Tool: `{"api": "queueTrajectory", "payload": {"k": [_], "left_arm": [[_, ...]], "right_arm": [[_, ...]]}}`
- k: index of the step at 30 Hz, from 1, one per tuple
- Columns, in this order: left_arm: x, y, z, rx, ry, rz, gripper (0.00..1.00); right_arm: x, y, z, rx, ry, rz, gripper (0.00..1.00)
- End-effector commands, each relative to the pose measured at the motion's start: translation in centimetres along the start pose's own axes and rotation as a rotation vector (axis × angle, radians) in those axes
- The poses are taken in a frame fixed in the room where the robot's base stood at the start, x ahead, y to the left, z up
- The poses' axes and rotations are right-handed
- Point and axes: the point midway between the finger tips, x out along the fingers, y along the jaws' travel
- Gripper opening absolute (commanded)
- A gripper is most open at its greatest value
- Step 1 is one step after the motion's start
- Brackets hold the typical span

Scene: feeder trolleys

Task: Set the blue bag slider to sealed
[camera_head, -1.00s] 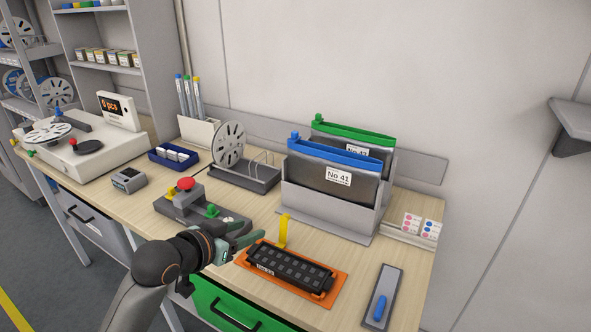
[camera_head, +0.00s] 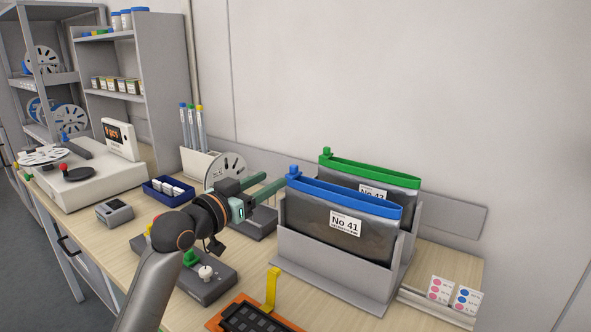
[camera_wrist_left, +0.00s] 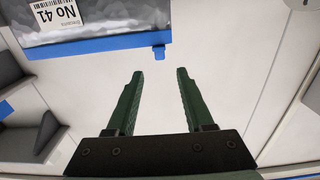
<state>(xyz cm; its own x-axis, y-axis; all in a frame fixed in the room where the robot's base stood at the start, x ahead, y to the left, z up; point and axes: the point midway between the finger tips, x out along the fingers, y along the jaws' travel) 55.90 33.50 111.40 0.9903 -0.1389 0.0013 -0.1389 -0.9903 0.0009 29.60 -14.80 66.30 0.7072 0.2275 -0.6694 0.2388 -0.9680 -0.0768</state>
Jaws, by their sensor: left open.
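The blue bag (camera_head: 325,222), a dark pouch labelled No 41 with a blue top strip, stands in the front slot of a grey holder (camera_head: 333,263). Its blue slider (camera_head: 292,172) is at the left end of the strip. In the left wrist view the bag (camera_wrist_left: 85,22) appears upside down at upper left, and the slider (camera_wrist_left: 158,52) lies just beyond the fingertips. My left gripper (camera_head: 274,182) is open and empty, its fingers pointing at the slider from the left with a small gap; it also shows in the left wrist view (camera_wrist_left: 158,74). My right gripper is not in view.
A green-topped bag (camera_head: 375,176) stands behind the blue one. A reel stand (camera_head: 250,222) is below my left gripper, and a control box (camera_head: 205,280) lies nearer. An orange tray (camera_head: 222,318) with a yellow upright is in front. The wall behind is clear.

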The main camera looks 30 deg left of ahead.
Motion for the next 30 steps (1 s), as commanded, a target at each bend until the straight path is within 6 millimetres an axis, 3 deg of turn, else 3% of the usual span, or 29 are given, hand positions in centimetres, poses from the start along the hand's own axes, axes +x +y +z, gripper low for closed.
{"api": "queueTrajectory", "payload": {"k": [9, 15, 30], "left_arm": [[6.1, 0.0, -0.1, -0.003, 0.0, 0.0, 0.53], [8.6, 0.0, -0.1, 0.0, 0.0, 0.0, 0.53], [9.7, 0.0, 0.0, 0.001, 0.0, 0.0, 0.5]], "right_arm": [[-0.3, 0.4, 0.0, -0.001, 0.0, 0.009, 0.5], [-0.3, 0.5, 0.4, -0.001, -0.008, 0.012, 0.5], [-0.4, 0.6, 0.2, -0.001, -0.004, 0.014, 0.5]]}}
